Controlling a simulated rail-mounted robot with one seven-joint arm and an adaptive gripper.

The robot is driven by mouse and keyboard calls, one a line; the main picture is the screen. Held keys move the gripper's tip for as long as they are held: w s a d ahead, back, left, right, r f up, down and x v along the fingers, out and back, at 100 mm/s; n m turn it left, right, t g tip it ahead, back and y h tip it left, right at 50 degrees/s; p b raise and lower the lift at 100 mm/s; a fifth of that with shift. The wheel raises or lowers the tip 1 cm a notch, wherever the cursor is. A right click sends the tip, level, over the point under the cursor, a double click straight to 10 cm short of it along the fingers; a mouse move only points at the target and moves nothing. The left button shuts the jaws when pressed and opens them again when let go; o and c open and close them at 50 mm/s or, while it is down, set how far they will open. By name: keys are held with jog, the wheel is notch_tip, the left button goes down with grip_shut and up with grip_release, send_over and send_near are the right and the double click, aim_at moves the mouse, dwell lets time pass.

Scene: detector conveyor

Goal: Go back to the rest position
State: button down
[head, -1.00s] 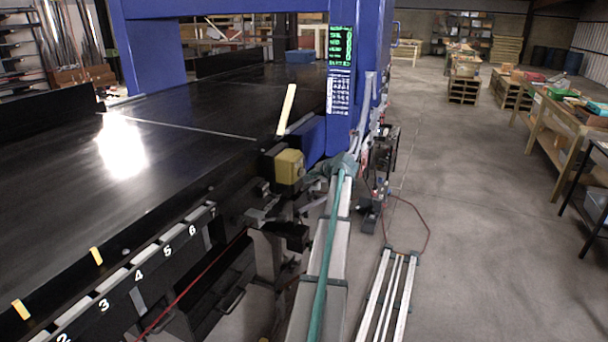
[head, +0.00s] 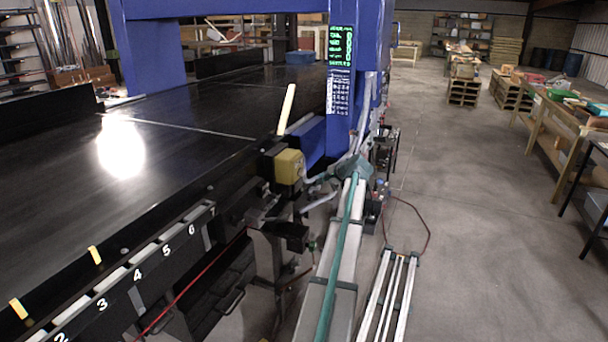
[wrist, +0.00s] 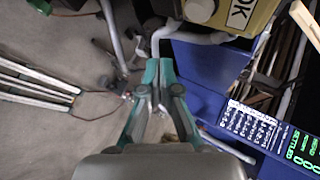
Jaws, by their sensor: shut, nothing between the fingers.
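My gripper (wrist: 158,75) shows in the wrist view with its teal fingers drawn together and nothing between them. It hangs in free space over the grey floor, beside the blue gantry post (wrist: 210,65). A yellow box marked OK (wrist: 240,14) is beyond the fingertips, at the top of the wrist view, apart from them. In the head view the yellow box (head: 289,166) sits at the conveyor's near side. My grey and teal arm rises from the bottom middle; I cannot make out the fingertips there.
The black conveyor (head: 60,200) with numbered slots fills the left. The blue gantry (head: 230,7) carries a green-lit display (head: 341,46). Pale floor rails (head: 386,300) and a red cable (head: 428,235) lie right of my arm. Open floor continues to the workbench (head: 545,118).

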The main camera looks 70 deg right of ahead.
dwell(0.4)
